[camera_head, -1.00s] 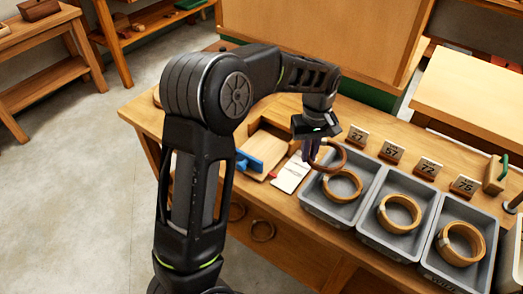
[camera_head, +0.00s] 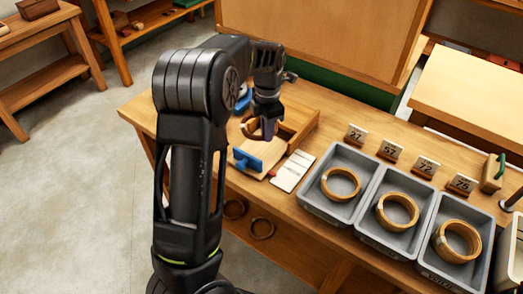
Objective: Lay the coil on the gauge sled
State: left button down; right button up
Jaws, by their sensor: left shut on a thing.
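My left gripper (camera_head: 267,130) points down over the gauge sled and is shut on a brown coil (camera_head: 249,129). The coil shows only in part beside the fingers; the rest is hidden behind them. The gauge sled (camera_head: 265,151) is a pale wooden plate with a blue handle (camera_head: 247,161) at its front, set in a wooden frame on the bench. The coil appears to be above the sled's back part; I cannot tell whether it touches. My right gripper is not in view.
Three grey bins (camera_head: 313,199) to the right hold wooden coils (camera_head: 341,184). Number cards (camera_head: 355,134) stand behind them. A white card (camera_head: 293,171) lies right of the sled. Another blue part (camera_head: 243,99) shows behind my arm. Two rings (camera_head: 262,229) hang on the bench front.

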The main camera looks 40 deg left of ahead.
pick_arm(q)
send_over(266, 161)
jog(key=shift+f+p, duration=0.3)
jog(key=shift+f, duration=2.85)
jog(key=shift+f, duration=1.85)
jog(key=shift+f, duration=0.1)
jog(key=c, duration=1.5)
grip_release()
notch_tip(266, 161, up, 12)
jog(key=shift+r, duration=0.1)
